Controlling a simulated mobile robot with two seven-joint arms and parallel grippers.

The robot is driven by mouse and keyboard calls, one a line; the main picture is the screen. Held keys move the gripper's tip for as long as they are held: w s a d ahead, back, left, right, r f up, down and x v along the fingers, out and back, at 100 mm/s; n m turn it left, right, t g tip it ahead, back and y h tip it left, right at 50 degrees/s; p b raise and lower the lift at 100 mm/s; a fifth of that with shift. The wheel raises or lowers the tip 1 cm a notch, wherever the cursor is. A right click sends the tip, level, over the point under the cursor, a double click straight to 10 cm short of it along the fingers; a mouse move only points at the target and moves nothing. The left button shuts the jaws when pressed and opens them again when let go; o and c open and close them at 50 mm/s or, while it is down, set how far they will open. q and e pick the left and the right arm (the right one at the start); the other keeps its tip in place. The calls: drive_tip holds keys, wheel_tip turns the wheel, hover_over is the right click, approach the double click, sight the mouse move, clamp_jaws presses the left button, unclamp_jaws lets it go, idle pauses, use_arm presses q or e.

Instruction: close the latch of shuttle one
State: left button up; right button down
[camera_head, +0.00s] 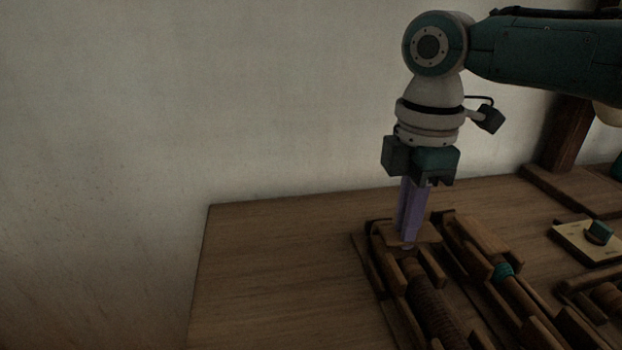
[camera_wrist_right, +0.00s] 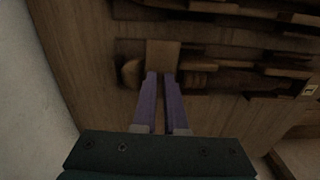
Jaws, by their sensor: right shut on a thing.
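A wooden shuttle (camera_head: 388,268) with a brown ribbed bobbin (camera_head: 433,306) in its slot lies on the table. I take it for shuttle one, but no label shows. A small flat wooden piece (camera_wrist_right: 163,54), which looks like its latch, is at the shuttle's far end. My right gripper (camera_head: 407,245) points straight down there, its purple fingers shut on this piece. In the right wrist view the fingertips (camera_wrist_right: 163,76) meet the near edge of the piece. The fingers partly hide the latch, so its exact angle is unclear. My left gripper is out of view.
A pale block with a teal knob (camera_head: 598,232) sits farther right. The wooden table (camera_head: 280,260) is bare on the left, and a plain wall (camera_head: 200,100) stands behind.

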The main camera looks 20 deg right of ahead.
drive_tip(key=m+p, duration=0.1)
drive_tip(key=p, duration=0.1)
drive_tip(key=m+p, duration=0.3)
drive_tip(key=p, duration=0.1)
drive_tip(key=shift+s+a+r+m, duration=0.15)
drive_tip(key=shift+s+r+m, duration=0.05)
drive_tip(key=shift+r+m, duration=0.1)
drive_tip(key=m+p, duration=0.2)
drive_tip(key=shift+a+f+m, duration=0.1)
drive_tip(key=shift+m, duration=0.2)
drive_tip(key=m+p, duration=0.2)
drive_tip(key=m, duration=0.2)
drive_tip(key=shift+s+a+m+p, duration=0.1)
drive_tip(key=shift+a+m+p, duration=0.05)
drive_tip(key=shift+m+p, duration=0.15)
drive_tip(key=m+p, duration=0.1)
drive_tip(key=m, duration=0.2)
drive_tip(key=shift+a+f, duration=0.1)
drive_tip(key=shift+f, duration=0.05)
drive_tip(key=shift+m, duration=1.3)
drive_tip(key=c, duration=1.2)
unclamp_jaws()
drive_tip(key=shift+c, duration=0.2)
